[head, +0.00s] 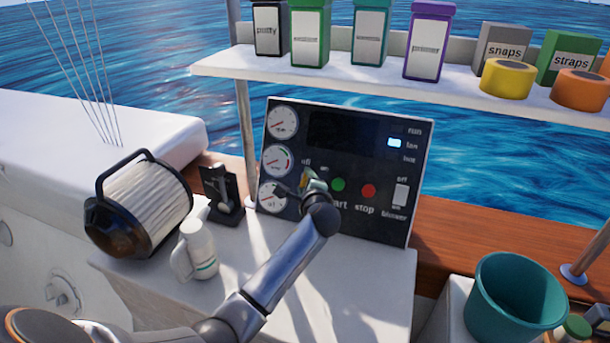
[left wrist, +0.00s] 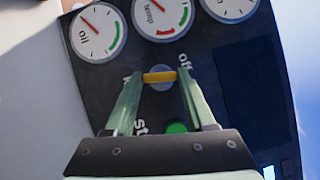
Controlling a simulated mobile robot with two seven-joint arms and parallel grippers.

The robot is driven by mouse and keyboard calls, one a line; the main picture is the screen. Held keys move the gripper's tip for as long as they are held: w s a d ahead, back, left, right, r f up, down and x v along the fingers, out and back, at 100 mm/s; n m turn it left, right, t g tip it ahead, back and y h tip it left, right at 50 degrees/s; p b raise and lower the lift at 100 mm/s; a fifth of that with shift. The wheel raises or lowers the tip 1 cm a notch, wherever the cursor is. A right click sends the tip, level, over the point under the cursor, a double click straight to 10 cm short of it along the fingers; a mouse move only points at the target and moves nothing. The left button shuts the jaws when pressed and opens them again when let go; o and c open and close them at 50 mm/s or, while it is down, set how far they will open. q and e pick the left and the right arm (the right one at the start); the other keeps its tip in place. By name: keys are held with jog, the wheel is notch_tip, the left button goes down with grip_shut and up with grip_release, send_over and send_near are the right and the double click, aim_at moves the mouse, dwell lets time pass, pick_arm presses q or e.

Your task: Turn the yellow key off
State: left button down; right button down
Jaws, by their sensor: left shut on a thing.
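The yellow key (left wrist: 160,77) sits on a round grey mount on the dark control panel (head: 350,215). In the left wrist view it lies crosswise between my fingertips, near the "off" label; the other label is partly hidden by a finger. In the head view my left gripper (head: 309,184) is at the panel, below the "off" and "on" labels, and largely covers the key. My left gripper (left wrist: 160,80) also shows in the left wrist view, its two green fingers shut on the key's ends. My right gripper is not in view.
A green button (head: 338,184), a red button (head: 368,191) and a white blower switch (head: 401,195) are right of the key. Gauges (head: 275,159) line the panel's left. A black lever (head: 221,190), white jug (head: 197,250) and filter (head: 145,203) stand left.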

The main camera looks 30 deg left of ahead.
pick_arm(q)
jog(key=shift+r+n+g+h+p, duration=0.1)
jog(key=shift+n+g+h+p, duration=0.25)
jog(key=shift+n+p, duration=0.7)
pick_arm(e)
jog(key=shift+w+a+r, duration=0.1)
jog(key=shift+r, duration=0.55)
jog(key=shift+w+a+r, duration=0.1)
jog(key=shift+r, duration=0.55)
pick_arm(q)
jog(key=shift+n, duration=0.25)
jog(key=shift+c, duration=1.2)
grip_release()
jog(key=v, duration=1.2)
jog(key=shift+d, duration=0.25)
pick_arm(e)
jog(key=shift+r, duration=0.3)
pick_arm(q)
jog(key=shift+r, duration=0.1)
